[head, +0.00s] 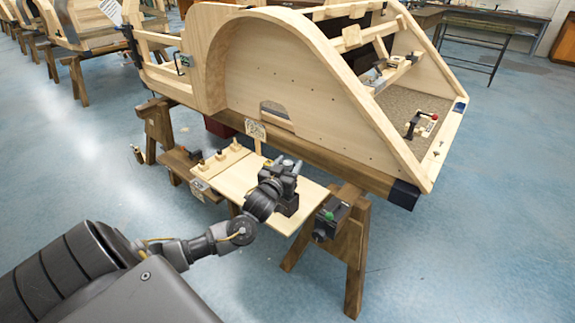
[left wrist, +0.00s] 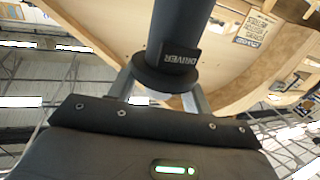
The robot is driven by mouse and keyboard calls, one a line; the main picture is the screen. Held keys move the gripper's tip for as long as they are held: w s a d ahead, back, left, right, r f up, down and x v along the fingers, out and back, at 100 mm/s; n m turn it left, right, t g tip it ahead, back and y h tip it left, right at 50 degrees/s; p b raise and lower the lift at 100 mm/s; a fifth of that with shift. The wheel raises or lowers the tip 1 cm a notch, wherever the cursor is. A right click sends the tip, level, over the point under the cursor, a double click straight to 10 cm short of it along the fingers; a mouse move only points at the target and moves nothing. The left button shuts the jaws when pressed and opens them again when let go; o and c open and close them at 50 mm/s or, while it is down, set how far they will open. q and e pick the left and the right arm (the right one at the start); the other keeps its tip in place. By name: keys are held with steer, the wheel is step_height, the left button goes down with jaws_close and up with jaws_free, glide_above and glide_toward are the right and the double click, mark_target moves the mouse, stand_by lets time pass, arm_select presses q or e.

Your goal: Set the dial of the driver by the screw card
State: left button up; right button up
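The driver (left wrist: 178,45) is a dark cylinder with a round flange and a "DRIVER" label, filling the upper middle of the left wrist view. In the head view it is a dark block-like shape (head: 287,203) over the tan work board, partly hidden by my left gripper (head: 288,165). The gripper's two grey fingers (left wrist: 160,92) lie on either side of the driver; whether they press on it I cannot tell. A small printed card (head: 256,130) stands upright behind the board; a printed card (left wrist: 252,28) also shows in the left wrist view, its text unreadable. The dial setting cannot be made out. My right gripper is not in view.
The tan board (head: 238,180) has several small pegs at its left. A dark box with a green button (head: 328,216) sits on the trestle at the board's right. The large wooden bodyframe (head: 300,90) rises just behind. The blue floor at the right is clear.

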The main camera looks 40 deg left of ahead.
arm_select(q)
steer(key=c, duration=0.9)
steer(key=shift+c, duration=0.2)
